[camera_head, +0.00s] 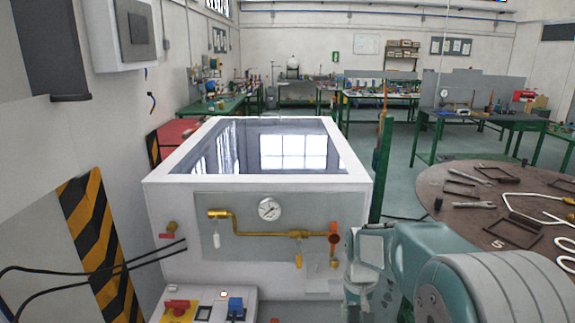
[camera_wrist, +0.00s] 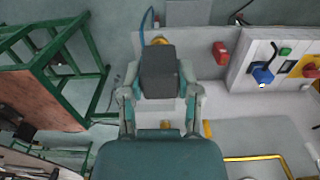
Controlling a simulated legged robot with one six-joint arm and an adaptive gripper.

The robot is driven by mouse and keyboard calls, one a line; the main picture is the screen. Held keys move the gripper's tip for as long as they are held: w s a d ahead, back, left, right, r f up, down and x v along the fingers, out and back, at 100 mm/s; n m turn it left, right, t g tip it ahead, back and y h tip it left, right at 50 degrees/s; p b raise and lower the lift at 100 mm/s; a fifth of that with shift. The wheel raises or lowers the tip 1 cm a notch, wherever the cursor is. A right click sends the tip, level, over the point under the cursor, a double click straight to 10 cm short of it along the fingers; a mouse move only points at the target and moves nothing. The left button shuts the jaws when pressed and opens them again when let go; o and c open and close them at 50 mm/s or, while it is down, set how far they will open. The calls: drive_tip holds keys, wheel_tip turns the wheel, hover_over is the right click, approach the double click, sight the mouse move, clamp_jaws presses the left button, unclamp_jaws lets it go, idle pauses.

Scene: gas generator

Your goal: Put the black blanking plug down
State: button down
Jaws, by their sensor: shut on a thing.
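In the wrist view, my gripper (camera_wrist: 160,93) is closed with one teal finger on each side of a dark block, which looks like the black blanking plug (camera_wrist: 159,68). The plug is held between the fingertips, above a pale surface. In the head view, my teal arm comes in from the lower right, in front of the generator's right side. The plug cannot be made out there.
The white generator (camera_head: 160,205) has a gauge (camera_head: 269,209) and brass pipe (camera_head: 265,233) on its front. A round brown table (camera_head: 455,215) at right holds tools and frames, with clear patches between. A blue connector (camera_wrist: 262,75) and red part (camera_wrist: 221,53) show nearby.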

drive_tip(key=w+f, duration=0.3)
drive_tip(key=f, duration=1.2)
drive_tip(key=shift+w+d, duration=0.1)
drive_tip(key=shift+d, duration=0.05)
